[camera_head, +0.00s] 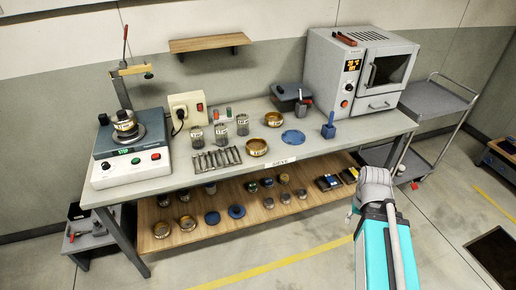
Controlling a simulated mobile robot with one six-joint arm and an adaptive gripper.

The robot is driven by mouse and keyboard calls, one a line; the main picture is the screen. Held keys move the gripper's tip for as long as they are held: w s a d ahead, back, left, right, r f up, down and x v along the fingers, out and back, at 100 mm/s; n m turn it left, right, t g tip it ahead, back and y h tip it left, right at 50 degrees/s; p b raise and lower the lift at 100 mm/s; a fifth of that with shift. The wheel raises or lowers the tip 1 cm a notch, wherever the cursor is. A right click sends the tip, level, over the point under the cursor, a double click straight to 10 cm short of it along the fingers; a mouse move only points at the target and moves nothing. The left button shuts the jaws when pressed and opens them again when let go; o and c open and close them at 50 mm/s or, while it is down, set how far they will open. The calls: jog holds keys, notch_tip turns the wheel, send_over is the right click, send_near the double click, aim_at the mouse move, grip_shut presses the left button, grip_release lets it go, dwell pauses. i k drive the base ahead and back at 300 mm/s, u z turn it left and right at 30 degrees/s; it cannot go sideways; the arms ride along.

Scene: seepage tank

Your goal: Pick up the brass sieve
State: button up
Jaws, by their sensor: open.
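Several brass sieves show in the head view, and I cannot tell which one is meant. One brass sieve (256,147) stands on the bench top near the front edge, right of a row of small metal rods. A second brass sieve (273,119) stands farther back to its right. A brass-rimmed pan (124,121) sits on the shaker machine at the left. More brass rings (162,230) lie on the lower shelf. My teal and grey arm is at the lower right, in front of the bench and apart from the sieves. My gripper's fingers do not show.
The bench (330,149) also holds mesh cylinders (242,125), a blue disc (293,137), a blue block tool (328,127) and a large grey oven (357,75). A grey cart (434,100) stands at the right.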

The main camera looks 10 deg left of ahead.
aim_at(255, 147)
jog(key=z, duration=0.05)
jog(key=i, duration=0.95)
jog(key=u, duration=0.05)
